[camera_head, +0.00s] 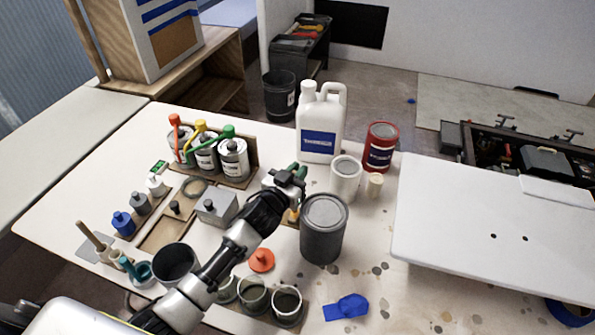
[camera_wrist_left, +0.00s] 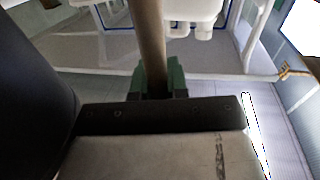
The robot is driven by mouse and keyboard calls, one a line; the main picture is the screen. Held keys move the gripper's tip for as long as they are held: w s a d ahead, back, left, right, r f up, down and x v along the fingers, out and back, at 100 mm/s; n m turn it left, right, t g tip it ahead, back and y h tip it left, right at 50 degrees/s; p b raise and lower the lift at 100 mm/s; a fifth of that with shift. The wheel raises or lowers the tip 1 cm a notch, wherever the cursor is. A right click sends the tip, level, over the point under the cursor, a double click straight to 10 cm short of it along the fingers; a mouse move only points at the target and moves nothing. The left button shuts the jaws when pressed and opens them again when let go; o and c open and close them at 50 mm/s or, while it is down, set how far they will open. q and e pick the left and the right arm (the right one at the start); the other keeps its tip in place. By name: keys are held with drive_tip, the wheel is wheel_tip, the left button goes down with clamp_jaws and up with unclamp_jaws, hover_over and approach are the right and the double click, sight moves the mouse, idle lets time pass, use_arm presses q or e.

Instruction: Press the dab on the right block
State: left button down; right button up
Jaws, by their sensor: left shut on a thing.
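My left gripper (camera_head: 289,180) reaches over the middle of the table, with green fingertips. In the left wrist view the green fingers (camera_wrist_left: 158,78) are shut on a brownish round rod (camera_wrist_left: 149,35), whose far end is out of frame. In the head view a grey block (camera_head: 214,208) with a small knob on top sits left of the gripper. A small tan piece (camera_head: 292,216) shows just below the gripper, partly hidden by it and the grey can. I cannot tell which thing is the right block, and no dab is clearly visible. My right gripper is not in view.
A large grey can (camera_head: 323,230) stands close right of my left gripper. A white jug (camera_head: 320,125), white tub (camera_head: 345,178) and red can (camera_head: 380,147) stand behind. Several cups, bottles and an orange lid (camera_head: 261,260) lie around. A blue cloth (camera_head: 346,307) lies in front.

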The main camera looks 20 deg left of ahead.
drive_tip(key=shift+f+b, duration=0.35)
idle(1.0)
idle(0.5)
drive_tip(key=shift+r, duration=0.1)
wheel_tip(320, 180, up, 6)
drive_tip(key=p, duration=0.6)
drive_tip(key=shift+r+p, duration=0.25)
drive_tip(key=shift+p, duration=0.15)
